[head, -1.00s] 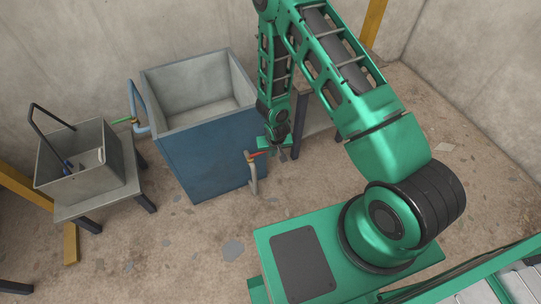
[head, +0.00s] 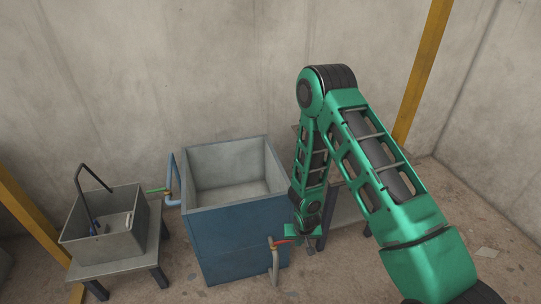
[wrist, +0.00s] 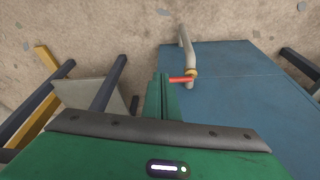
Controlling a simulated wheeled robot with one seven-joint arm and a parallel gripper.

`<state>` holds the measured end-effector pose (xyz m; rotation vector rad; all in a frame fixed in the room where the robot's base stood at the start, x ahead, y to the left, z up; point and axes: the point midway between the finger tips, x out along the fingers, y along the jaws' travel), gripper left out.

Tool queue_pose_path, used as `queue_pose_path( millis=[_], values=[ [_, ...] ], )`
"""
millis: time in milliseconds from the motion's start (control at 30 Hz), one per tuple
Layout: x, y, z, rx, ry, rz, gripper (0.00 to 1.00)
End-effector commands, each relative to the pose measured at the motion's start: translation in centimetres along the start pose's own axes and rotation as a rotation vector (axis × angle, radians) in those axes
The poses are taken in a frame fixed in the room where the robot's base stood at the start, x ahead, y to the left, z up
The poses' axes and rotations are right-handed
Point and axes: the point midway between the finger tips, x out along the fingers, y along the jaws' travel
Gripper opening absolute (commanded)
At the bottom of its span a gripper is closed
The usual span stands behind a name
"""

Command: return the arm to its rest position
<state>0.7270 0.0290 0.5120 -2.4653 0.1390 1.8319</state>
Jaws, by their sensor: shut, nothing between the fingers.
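My gripper (head: 311,246) hangs low at the right front corner of the blue tank (head: 236,236), close to the tank's front outlet valve with a red handle (head: 284,241). In the wrist view my gripper's fingers (wrist: 161,80) are together with nothing between them. The red handle (wrist: 181,80) there shows just right of the fingertips; I cannot tell whether they touch. My green arm rises from the lower right, bends at a high elbow and comes down to the gripper.
Another table (head: 344,213) stands behind my arm. Yellow posts (head: 424,70) stand against the concrete wall. Free floor shows at right.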

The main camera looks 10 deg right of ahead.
Motion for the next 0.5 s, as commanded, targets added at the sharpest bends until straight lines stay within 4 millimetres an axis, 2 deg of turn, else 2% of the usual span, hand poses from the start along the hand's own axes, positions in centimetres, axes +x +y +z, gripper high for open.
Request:
queue_pose_path(
  millis=[133, 233, 367, 500],
  values=[
    [-0.8, 0.5, -0.7, 0.004, 0.002, 0.007, 0.0],
    [-2.7, 1.8, -2.1, 0.013, 0.0, 0.025, 0.0],
    [-6.7, 4.5, -4.3, 0.032, -0.011, 0.061, 0.0],
    [-11.7, 7.7, -6.0, 0.059, -0.029, 0.1, 0.0]
  ],
)
